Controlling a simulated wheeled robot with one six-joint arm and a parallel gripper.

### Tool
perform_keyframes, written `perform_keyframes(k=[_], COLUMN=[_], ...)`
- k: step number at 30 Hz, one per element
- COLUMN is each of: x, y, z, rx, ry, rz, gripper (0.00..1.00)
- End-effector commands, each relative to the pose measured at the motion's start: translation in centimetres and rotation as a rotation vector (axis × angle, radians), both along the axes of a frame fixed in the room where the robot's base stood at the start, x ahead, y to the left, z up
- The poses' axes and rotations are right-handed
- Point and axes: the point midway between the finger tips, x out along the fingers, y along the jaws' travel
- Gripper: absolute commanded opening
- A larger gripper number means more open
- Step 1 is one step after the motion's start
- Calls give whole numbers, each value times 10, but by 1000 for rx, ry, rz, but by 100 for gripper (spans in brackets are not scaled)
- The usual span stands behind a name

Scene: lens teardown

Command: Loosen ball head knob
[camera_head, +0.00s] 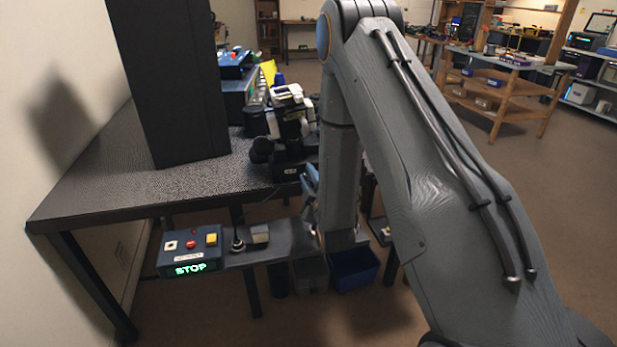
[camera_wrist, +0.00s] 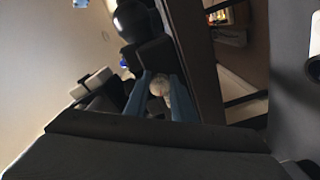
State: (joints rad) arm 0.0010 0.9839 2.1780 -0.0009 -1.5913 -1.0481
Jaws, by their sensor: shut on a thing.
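In the wrist view, my gripper (camera_wrist: 162,92) has two blue fingers closed around a pale, rounded knob (camera_wrist: 160,87) with a small reddish mark. I take this to be the ball head knob. Dark bodies of the device (camera_wrist: 150,55) stand just beyond the fingertips. In the head view, a black-and-white device (camera_head: 289,120) stands near the right edge of the dark table, beside my arm. My gripper (camera_head: 311,182) shows only as a bit of blue next to my arm. The knob is hidden in that view.
A tall black panel (camera_head: 170,80) stands on the table (camera_head: 110,185). Blue equipment (camera_head: 236,85) sits behind it. A control box reading STOP (camera_head: 190,250) is at the front, with a blue bin (camera_head: 353,268) below. Open floor lies to the right.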

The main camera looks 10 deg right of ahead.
Motion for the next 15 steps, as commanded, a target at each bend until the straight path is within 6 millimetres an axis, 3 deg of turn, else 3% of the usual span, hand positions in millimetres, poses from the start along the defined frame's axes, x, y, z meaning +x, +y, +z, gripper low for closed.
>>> perform_keyframes(k=[15], x=[0], y=[1], z=[-1], rx=[-255], ry=[2], rz=[1], gripper=[1])
